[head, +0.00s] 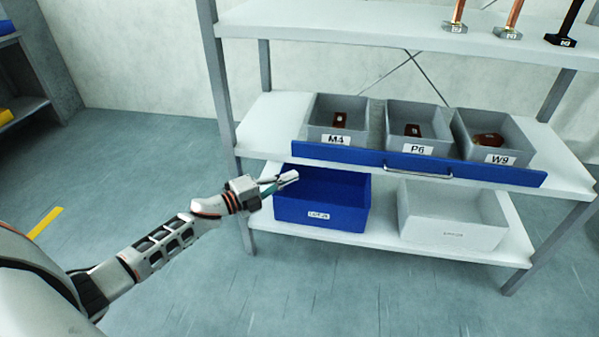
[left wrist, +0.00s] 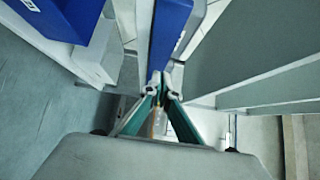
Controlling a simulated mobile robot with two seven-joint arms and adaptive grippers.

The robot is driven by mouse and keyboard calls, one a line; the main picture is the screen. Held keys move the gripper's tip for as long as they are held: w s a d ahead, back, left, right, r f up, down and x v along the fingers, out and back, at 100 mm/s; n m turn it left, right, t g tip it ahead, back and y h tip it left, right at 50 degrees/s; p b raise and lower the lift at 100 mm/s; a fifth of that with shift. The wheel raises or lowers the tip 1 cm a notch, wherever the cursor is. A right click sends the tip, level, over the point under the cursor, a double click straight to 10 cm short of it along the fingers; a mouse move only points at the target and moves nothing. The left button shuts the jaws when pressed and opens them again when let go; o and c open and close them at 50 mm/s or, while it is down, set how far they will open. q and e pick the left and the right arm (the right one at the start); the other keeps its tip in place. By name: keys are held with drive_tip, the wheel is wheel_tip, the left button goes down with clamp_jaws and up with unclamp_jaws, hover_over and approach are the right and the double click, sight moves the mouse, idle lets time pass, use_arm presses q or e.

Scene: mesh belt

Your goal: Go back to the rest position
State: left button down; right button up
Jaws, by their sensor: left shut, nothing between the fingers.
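My left gripper (head: 283,182) is shut and empty. In the head view it is in front of the shelf unit, by the left end of the blue drawer front (head: 400,163) and over the left rim of the blue bin (head: 320,205). In the left wrist view its fingertips (left wrist: 159,84) are together, with the blue drawer front (left wrist: 170,30) just beyond them. I cannot tell whether they touch it. My right gripper is in neither view.
Grey bins labelled M4 (head: 337,137), P6 (head: 417,148) and W9 (head: 499,157) stand on the middle shelf behind the drawer front. A white bin (head: 455,222) stands on the lower shelf. The floor (head: 180,290) left of the unit is clear.

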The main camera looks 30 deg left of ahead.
use_arm(q)
drive_tip(key=shift+s+a, duration=0.15)
drive_tip(key=shift+s, duration=0.2)
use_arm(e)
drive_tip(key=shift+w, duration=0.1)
use_arm(q)
drive_tip(key=s+d+f+n+g+y+p, duration=0.1)
drive_tip(key=s+d+n, duration=0.4)
drive_tip(key=s, duration=0.7)
drive_tip(key=s+d+f+n+g+y+p, duration=0.2)
drive_tip(key=s+d+f+n+p, duration=0.3)
drive_tip(key=s+n, duration=0.3)
drive_tip(key=s+d+f+n+g+y+p, duration=0.2)
drive_tip(key=s+d+f+n+y+p, duration=0.1)
drive_tip(key=s, duration=1.4)
drive_tip(key=d+n+p, duration=0.1)
drive_tip(key=d+n, duration=0.1)
drive_tip(key=n, duration=0.1)
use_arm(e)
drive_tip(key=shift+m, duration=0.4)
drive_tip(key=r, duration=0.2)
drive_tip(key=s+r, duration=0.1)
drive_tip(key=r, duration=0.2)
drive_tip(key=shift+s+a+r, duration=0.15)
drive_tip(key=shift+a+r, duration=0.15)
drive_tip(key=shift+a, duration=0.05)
